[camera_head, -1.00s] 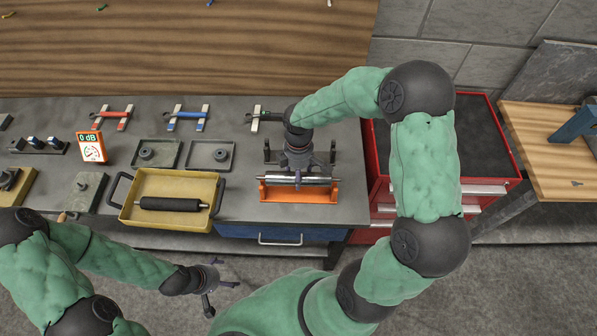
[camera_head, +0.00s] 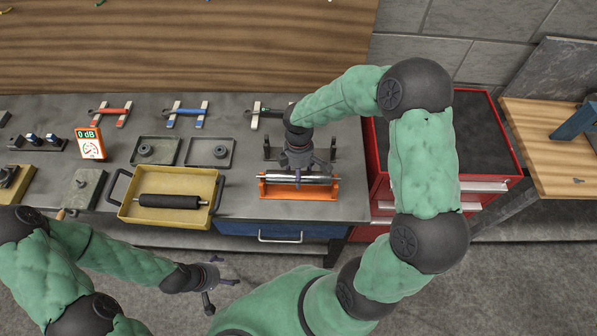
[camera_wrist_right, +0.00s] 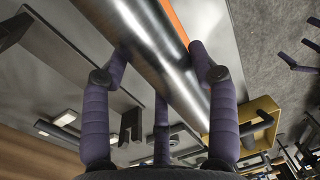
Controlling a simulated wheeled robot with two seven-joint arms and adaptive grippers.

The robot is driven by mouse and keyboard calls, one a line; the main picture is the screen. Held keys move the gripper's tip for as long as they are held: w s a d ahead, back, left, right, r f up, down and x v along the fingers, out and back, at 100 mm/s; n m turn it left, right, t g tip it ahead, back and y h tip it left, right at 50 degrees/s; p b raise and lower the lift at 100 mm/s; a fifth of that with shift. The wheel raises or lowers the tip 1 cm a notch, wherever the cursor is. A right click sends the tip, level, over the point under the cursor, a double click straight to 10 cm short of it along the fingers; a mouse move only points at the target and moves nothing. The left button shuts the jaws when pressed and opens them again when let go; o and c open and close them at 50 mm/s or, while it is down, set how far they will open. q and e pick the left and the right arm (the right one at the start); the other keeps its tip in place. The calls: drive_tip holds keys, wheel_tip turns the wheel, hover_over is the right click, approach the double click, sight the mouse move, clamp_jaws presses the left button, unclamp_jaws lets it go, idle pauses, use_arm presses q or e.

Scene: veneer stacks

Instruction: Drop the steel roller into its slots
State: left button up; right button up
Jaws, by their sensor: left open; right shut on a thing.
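The steel roller (camera_head: 322,179) is a shiny silver cylinder lying level, left to right, at the orange stand (camera_head: 298,190) near the bench's front edge. My right gripper (camera_head: 298,172) is over its middle and shut on it. In the right wrist view the roller (camera_wrist_right: 150,45) runs between the fingers, with an orange edge of the stand (camera_wrist_right: 172,15) beside it. Whether the roller rests in the stand or hangs just above it, I cannot tell. Two dark upright brackets (camera_head: 333,150) stand behind the roller. My left gripper (camera_head: 218,280) is open and empty, in front of the bench.
A yellow tray (camera_head: 130,213) with a black roller (camera_head: 168,201) stands left of the orange stand. Two grey trays (camera_head: 208,160), an orange meter (camera_head: 90,144) and several clamp-like tools lie behind. A red drawer cabinet (camera_head: 385,190) stands at right.

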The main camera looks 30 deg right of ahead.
drive_tip(key=shift+f+b, duration=1.35)
drive_tip(key=shift+f, duration=0.65)
idle(1.2)
drive_tip(key=o, duration=1.4)
drive_tip(key=r, duration=0.8)
drive_tip(key=w+r, duration=0.1)
drive_tip(key=r, duration=0.3)
drive_tip(key=shift+d, duration=0.3)
